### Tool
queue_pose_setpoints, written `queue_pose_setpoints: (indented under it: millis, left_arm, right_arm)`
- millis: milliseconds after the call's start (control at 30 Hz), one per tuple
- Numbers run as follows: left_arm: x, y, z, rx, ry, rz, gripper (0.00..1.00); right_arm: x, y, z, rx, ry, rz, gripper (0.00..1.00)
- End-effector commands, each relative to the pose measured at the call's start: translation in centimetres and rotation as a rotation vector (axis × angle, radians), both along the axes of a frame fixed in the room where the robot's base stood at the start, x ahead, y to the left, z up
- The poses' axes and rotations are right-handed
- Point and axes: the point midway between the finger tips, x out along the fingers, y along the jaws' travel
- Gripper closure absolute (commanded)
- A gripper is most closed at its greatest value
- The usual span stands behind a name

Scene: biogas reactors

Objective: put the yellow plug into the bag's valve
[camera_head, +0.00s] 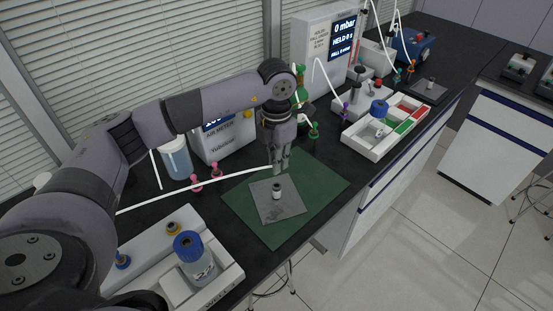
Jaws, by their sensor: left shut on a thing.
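A small grey bag (267,211) lies flat on the green mat (318,187). Its short, pale upright valve (277,191) has a dark top. My left gripper (282,170) points down just above and behind the valve, apart from it. It is shut at the end of a white tube (200,187) that runs in from the left. The fingers hide what they grip, and I see no yellow between them. A yellow-topped fitting (173,228) stands in the front-left white tray; I cannot tell if it is the plug. My right gripper is not in view.
A blue-capped bottle (190,257) stands in the front-left tray. Pink fittings (197,184) and the air meter (222,142) stand left of the mat. The mat's front part is clear.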

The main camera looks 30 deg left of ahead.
Motion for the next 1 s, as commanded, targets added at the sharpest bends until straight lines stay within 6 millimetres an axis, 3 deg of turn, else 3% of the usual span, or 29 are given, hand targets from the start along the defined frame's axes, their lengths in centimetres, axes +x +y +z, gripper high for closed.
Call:
queue_pose_setpoints:
  millis: [233,633,1000]
  left_arm:
    - [0.1,0.1,-1.1,-0.001,0.001,0.019,1.0]
    - [0.0,0.0,-4.7,0.0,0.001,0.017,1.0]
    - [0.0,0.0,-5.0,0.0,0.001,0.016,1.0]
  right_arm:
    - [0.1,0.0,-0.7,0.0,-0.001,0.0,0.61]
    - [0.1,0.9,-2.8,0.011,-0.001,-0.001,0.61]
    - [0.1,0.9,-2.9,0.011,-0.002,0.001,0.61]
